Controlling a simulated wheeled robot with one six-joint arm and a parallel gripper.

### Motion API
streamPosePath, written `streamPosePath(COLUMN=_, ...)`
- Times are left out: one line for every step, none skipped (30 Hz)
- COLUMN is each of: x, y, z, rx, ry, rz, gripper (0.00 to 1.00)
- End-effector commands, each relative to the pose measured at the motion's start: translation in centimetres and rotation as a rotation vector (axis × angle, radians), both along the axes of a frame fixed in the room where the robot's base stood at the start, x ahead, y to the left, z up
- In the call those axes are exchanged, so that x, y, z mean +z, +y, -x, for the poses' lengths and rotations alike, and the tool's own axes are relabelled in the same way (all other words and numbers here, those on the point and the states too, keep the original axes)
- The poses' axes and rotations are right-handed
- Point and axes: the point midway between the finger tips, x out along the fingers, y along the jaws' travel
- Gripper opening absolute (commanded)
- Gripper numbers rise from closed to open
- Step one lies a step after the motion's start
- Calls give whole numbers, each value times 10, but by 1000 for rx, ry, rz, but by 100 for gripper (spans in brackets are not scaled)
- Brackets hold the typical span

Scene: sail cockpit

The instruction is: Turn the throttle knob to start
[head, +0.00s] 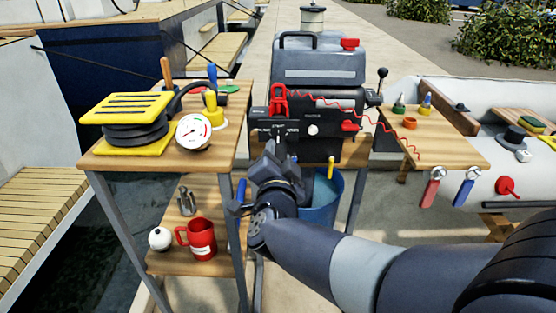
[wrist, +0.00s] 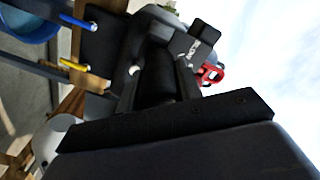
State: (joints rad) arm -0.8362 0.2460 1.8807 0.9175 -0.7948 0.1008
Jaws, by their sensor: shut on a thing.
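The throttle knob (wrist: 156,72) is a dark round part on the black motor panel. In the wrist view it lies between the two fingers of my gripper (wrist: 158,88), which is shut on it. In the head view my gripper (head: 281,158) reaches up to the front of the panel (head: 261,129), just below its white lettering. My gripper hides most of the knob there, so I cannot read its exact setting. A small lettered black tab shows beside the knob in the wrist view.
A red clip with a coiled red cord (head: 279,100) sits just above my gripper. A grey fuel tank (head: 318,62) stands behind. A blue bucket (head: 322,200) is below. A side table (head: 112,161) with a yellow foot pump (head: 127,118) stands left.

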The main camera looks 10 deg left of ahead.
Motion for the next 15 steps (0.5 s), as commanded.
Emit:
streamPosePath(x=-1, y=0, z=0, rx=-1, ry=4, rz=-6, gripper=11)
streamPosePath(x=-1, y=0, z=0, rx=-1, ry=4, rz=-9, gripper=11)
streamPosePath(x=-1, y=0, z=0, rx=-1, ry=5, rz=-12, gripper=11)
streamPosePath(x=-1, y=0, z=0, rx=-1, ry=5, rz=-13, gripper=11)
streamPosePath(x=-1, y=0, z=0, rx=-1, ry=6, rz=-14, gripper=11)
streamPosePath(x=-1, y=0, z=0, rx=-1, ry=6, rz=-15, gripper=11)
streamPosePath(x=-1, y=0, z=0, rx=-1, ry=6, rz=-15, gripper=11)
streamPosePath(x=-1, y=0, z=0, rx=-1, ry=6, rz=-15, gripper=11)
streamPosePath(x=-1, y=0, z=0, rx=-1, ry=6, rz=-15, gripper=11)
streamPosePath(x=-1, y=0, z=0, rx=-1, ry=6, rz=-15, gripper=11)
streamPosePath(x=-1, y=0, z=0, rx=-1, ry=6, rz=-15, gripper=11)
streamPosePath(x=-1, y=0, z=0, rx=-1, ry=6, rz=-15, gripper=11)
streamPosePath(x=-1, y=0, z=0, rx=-1, ry=6, rz=-15, gripper=11)
streamPosePath(x=-1, y=0, z=0, rx=-1, ry=6, rz=-14, gripper=11)
streamPosePath(x=-1, y=0, z=0, rx=-1, ry=6, rz=-14, gripper=36)
